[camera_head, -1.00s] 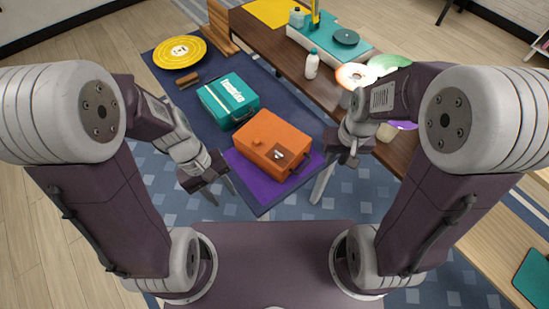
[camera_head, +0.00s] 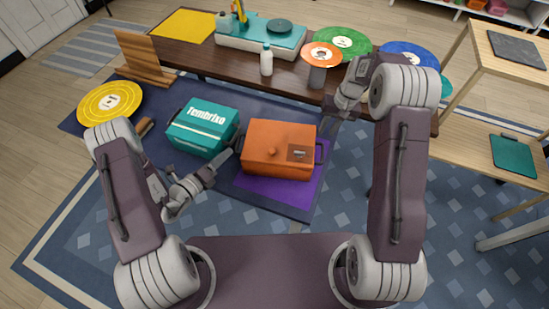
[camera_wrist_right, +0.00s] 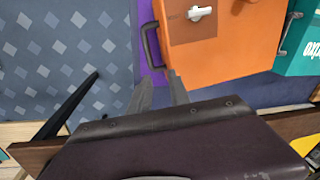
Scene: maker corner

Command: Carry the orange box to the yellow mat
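The orange box (camera_head: 270,150) sits on a purple mat (camera_head: 296,196) on the floor, with a dark handle on its side; it also shows in the right wrist view (camera_wrist_right: 225,45). The yellow mat (camera_head: 183,25) lies at the far left end of the low wooden table. My left gripper (camera_head: 230,154) is by the box's left side, close to the teal box; its finger gap is unclear. My right gripper (camera_head: 326,128) is at the box's right side. In the right wrist view its fingers (camera_wrist_right: 160,80) are apart, just short of the dark handle (camera_wrist_right: 151,46), with nothing between them.
A teal box (camera_head: 200,128) stands close left of the orange box. The low table (camera_head: 205,58) holds a turntable (camera_head: 262,38), a white bottle (camera_head: 266,62) and several records. A yellow record (camera_head: 109,102) and a wooden rack (camera_head: 140,55) are at left. Wooden shelving (camera_head: 480,110) stands at right.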

